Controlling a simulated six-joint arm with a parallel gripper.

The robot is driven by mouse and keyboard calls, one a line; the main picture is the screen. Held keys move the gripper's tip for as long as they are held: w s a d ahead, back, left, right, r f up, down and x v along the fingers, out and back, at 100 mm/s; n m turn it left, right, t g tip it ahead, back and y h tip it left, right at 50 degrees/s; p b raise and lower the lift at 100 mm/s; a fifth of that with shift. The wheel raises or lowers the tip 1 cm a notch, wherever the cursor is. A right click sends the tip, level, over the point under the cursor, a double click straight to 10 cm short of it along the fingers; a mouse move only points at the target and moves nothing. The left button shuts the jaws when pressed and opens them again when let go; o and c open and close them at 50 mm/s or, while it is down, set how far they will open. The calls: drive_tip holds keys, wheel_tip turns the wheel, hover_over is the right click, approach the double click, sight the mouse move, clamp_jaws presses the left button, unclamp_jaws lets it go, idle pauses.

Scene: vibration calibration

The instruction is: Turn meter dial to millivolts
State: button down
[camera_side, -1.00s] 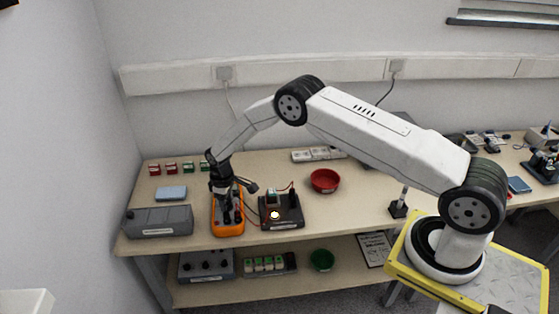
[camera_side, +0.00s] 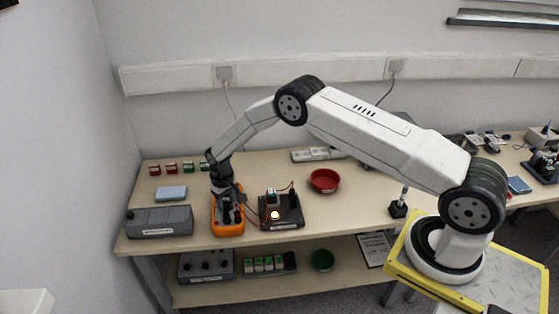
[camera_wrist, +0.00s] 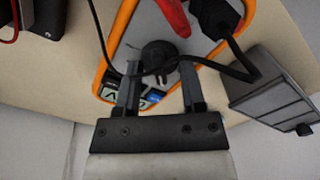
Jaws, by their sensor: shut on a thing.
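The meter is orange-edged and lies flat near the bench's front edge. In the side view the meter (camera_side: 228,229) is below my gripper (camera_side: 227,207). The wrist view shows the meter's orange rim (camera_wrist: 249,14) and a dark round dial (camera_wrist: 158,55) on its face. My gripper (camera_wrist: 160,75) points down at the meter, with its two fingers on either side of the dial, shut on it. The dial's pointer and the markings are too small or hidden to read. A black lead crosses in front of the dial and fingers.
Red (camera_wrist: 174,14) and black (camera_wrist: 218,18) plugs sit in the meter beside the dial. A grey box (camera_side: 160,221) stands left of the meter. A dark board (camera_side: 281,211) with wires stands on its right. A red bowl (camera_side: 324,180) is farther right.

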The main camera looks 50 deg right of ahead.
sight(226, 202)
drive_tip(key=shift+c, duration=0.9)
unclamp_jaws()
drive_tip(key=shift+r, duration=3.85)
drive_tip(key=shift+c, duration=0.3)
